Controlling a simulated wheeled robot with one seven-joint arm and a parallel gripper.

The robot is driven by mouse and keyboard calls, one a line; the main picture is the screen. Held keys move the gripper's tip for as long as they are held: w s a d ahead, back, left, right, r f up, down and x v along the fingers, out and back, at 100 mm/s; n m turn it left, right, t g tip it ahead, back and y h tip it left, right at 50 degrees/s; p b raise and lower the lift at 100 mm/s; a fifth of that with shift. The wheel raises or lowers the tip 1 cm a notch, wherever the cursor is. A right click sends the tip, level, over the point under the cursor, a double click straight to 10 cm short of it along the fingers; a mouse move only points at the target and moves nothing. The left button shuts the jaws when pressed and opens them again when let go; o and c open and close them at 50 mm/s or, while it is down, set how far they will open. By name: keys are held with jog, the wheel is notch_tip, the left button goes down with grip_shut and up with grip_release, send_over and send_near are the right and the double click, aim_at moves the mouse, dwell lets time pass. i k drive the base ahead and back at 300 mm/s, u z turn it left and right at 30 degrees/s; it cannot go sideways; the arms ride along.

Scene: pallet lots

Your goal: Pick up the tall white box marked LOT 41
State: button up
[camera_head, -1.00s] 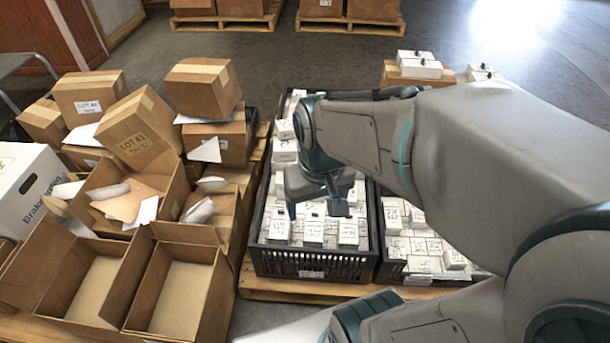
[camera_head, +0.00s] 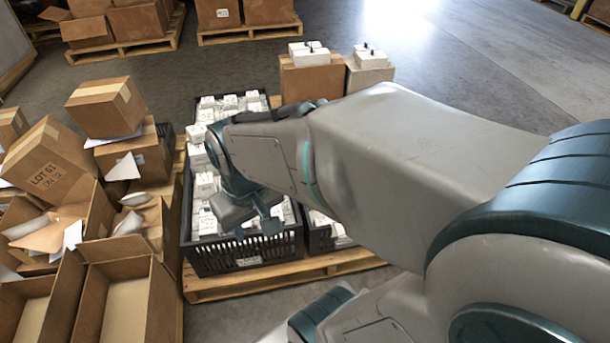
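Several small white boxes (camera_head: 208,222) with dark handwritten marks fill a black crate (camera_head: 212,262). Their marks are too small to read, so I cannot tell which one is LOT 41. My gripper (camera_head: 255,228) hangs over the front part of this crate, fingers pointing down. Its two fingers look apart, with no box seen between them. I cannot tell whether the tips touch the boxes below. My arm hides much of the crate's right side and most of a second black crate (camera_head: 318,238) beside it.
The crates stand on a wooden pallet (camera_head: 225,288). Brown cartons, some open, crowd the left; one (camera_head: 48,165) carries a LOT mark that seems to read 61. Behind my arm, white boxes (camera_head: 310,53) sit on brown cartons (camera_head: 310,82). Clear grey floor lies at the back and right.

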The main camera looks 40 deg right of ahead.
aim_at(207, 186)
jog(key=u, duration=0.25)
jog(key=k, duration=1.15)
jog(key=z, duration=1.1)
jog(key=i, duration=0.5)
jog(key=u, duration=0.1)
